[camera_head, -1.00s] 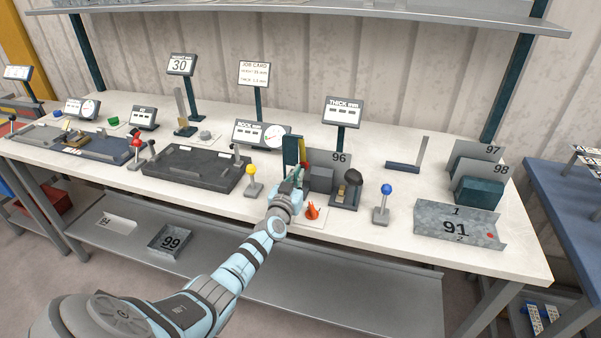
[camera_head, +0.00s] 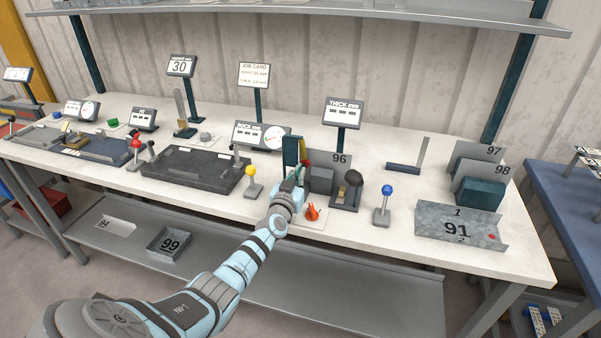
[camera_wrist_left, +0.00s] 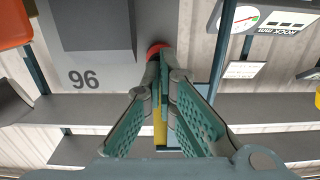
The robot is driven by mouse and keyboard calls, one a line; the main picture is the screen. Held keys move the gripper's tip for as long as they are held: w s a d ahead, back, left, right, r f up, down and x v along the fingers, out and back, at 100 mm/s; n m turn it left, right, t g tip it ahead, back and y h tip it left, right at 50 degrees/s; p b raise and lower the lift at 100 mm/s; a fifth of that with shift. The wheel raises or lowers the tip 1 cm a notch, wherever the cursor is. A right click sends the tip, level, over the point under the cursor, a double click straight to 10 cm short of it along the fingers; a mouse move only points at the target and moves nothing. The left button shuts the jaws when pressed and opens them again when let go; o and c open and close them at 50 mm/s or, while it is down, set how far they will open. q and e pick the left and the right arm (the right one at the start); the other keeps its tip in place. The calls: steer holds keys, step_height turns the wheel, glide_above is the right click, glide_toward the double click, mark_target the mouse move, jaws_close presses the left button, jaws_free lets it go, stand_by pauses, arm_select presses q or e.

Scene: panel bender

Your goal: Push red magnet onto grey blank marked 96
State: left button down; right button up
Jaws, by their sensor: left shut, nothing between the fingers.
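The grey blank marked 96 (camera_head: 341,159) stands upright behind a dark grey block (camera_head: 320,180). In the left wrist view, the blank (camera_wrist_left: 82,100) shows its number at the left. A red rounded piece, which looks like the red magnet (camera_wrist_left: 156,48), is right at my left fingertips, beside the blank. A small bit of this magnet (camera_head: 307,163) shows in the head view, mostly hidden. My left gripper (camera_head: 298,174) is shut and empty, its tips (camera_wrist_left: 166,56) at the magnet. Whether the magnet touches the blank cannot be told. My right gripper is not in view.
An orange-red piece (camera_head: 312,212) sits on the white plate in front of the block. A yellow-knobbed lever (camera_head: 252,180), a black-knobbed device (camera_head: 352,185) and a blue-knobbed lever (camera_head: 383,204) stand nearby. A tall blue and yellow post (camera_head: 292,152) rises just behind my gripper.

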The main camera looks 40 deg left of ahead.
arm_select(q)
steer(key=shift+p+v, duration=1.05)
steer(key=p+v, duration=0.2)
steer(key=v, duration=0.1)
steer(key=shift+r, duration=0.2)
steer(key=p+v, duration=0.2)
steer(key=v, duration=0.1)
steer(key=shift+p+v, duration=0.95)
steer(key=shift+v, duration=0.5)
steer(key=shift+f, duration=0.15)
